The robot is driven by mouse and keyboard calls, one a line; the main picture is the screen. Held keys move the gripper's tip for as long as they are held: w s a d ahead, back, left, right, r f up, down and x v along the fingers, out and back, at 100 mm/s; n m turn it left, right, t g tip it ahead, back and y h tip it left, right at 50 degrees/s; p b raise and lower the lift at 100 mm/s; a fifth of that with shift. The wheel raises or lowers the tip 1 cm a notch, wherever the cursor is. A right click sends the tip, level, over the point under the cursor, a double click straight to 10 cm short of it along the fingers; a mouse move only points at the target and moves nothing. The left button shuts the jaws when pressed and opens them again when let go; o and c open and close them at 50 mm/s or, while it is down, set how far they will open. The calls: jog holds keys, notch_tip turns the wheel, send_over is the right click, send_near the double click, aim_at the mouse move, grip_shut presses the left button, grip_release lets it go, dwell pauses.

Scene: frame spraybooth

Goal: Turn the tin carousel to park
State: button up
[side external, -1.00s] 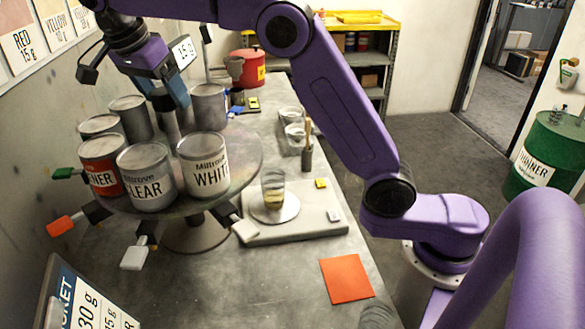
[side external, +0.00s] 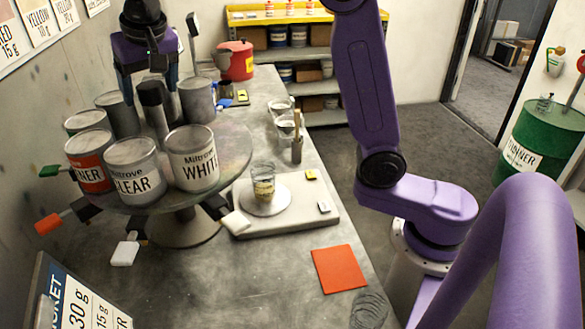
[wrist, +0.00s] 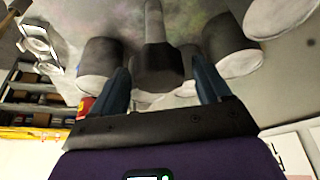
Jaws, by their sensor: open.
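The tin carousel (side external: 232,165) is a round grey turntable on a pedestal, at the left of the side view. Tins stand around it, including a red-labelled one (side external: 90,168), CLEAR (side external: 135,172) and WHITE (side external: 192,160). A dark upright post (side external: 153,100) rises from its middle; it also shows in the wrist view (wrist: 157,50). My gripper (side external: 147,85) is over the middle, pointing down. In the wrist view my gripper (wrist: 162,88) is open, its blue fingers either side of the post, with gaps. I cannot tell whether they reach its height. No park mark is readable.
Coloured handles, such as an orange one (side external: 50,222) and a white one (side external: 236,222), stick out around the carousel rim. A scale (side external: 290,215) with a cup (side external: 263,183) stands close to its right. The wall (side external: 40,100) is close on the left.

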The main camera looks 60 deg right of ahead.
jog(key=n+y, duration=0.1)
jog(key=n, duration=0.2)
jog(key=n+y, duration=0.1)
jog(key=n, duration=0.2)
jog(key=shift+d+y, duration=0.1)
jog(key=shift+y, duration=0.2)
jog(key=n+y, duration=0.1)
jog(key=n, duration=0.2)
jog(key=n+g+y, duration=0.1)
jog(key=n, duration=0.2)
jog(key=shift+n, duration=0.4)
jog(key=w+v, duration=0.1)
jog(key=v, duration=1.6)
jog(key=s+a+f+n+t+h, duration=0.1)
jog(key=s+a+f+n, duration=0.1)
jog(key=s+a+f, duration=0.4)
jog(key=s+a+f+n+t+h, duration=0.1)
jog(key=s+a+f, duration=0.1)
jog(key=s+f, duration=0.65)
jog(key=s+d+f+g, duration=0.1)
jog(key=s+d+f, duration=0.2)
jog(key=s+f, duration=0.2)
jog(key=s+d+f+n+g, duration=0.1)
jog(key=s+d+f, duration=0.2)
jog(key=f, duration=0.3)
jog(key=shift+s+d, duration=0.35)
jog(key=shift+s, duration=0.55)
jog(key=shift+d+f, duration=0.1)
